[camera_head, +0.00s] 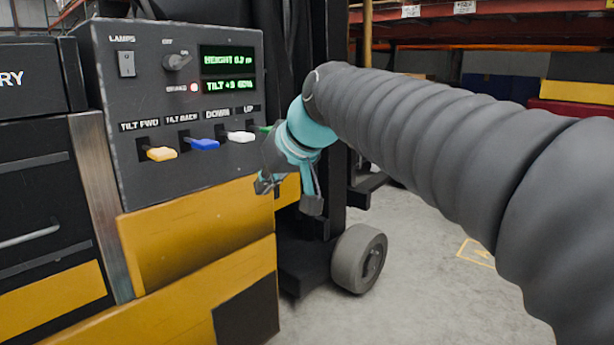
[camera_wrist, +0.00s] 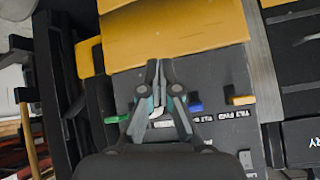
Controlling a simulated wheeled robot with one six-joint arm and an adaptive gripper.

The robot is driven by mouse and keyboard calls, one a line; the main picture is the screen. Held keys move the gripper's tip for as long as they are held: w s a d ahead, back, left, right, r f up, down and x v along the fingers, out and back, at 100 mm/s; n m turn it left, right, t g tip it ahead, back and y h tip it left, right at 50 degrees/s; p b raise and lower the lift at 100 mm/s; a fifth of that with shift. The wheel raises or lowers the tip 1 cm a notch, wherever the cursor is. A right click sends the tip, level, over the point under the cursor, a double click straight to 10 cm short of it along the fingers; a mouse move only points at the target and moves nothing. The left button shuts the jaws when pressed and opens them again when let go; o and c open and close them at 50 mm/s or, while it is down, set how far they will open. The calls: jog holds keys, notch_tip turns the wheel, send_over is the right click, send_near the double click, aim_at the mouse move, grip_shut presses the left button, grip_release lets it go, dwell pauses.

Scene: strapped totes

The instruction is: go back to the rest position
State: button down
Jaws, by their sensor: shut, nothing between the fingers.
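My gripper (camera_head: 287,196) hangs at the right side of a dark control panel (camera_head: 150,95), in front of the machine's mast. In the wrist view my gripper (camera_wrist: 160,68) is shut, with its fingertips together and nothing held. The panel's levers are yellow (camera_head: 161,154), blue (camera_head: 204,145), white (camera_head: 240,136) and green (camera_head: 264,128). The green one is partly hidden by my wrist in the head view but shows in the wrist view (camera_wrist: 116,119). In the wrist view the fingers overlap the white lever (camera_wrist: 160,124); I cannot tell whether they touch it.
A yellow body panel (camera_head: 200,225) lies below the controls. A grey wheel (camera_head: 359,258) stands on the floor below my gripper. Dark mast rails (camera_head: 336,200) stand close behind it. Open concrete floor (camera_head: 420,290) lies to the right, with racking (camera_head: 500,25) behind.

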jog(key=s+d+f+m+h+p, duration=0.2)
jog(key=s+d+f+m+h, duration=0.1)
jog(key=s+d+f, duration=0.5)
jog(key=s+d+f+m+g+h+p, duration=0.1)
jog(key=s+d+f+m+h+p, duration=0.2)
jog(key=s+d+f, duration=0.6)
jog(key=s+d, duration=0.5)
jog(key=d, duration=0.1)
jog(key=shift+s+d+f+p, duration=0.15)
jog(key=shift+d+f+p, duration=0.15)
jog(key=shift+d, duration=0.1)
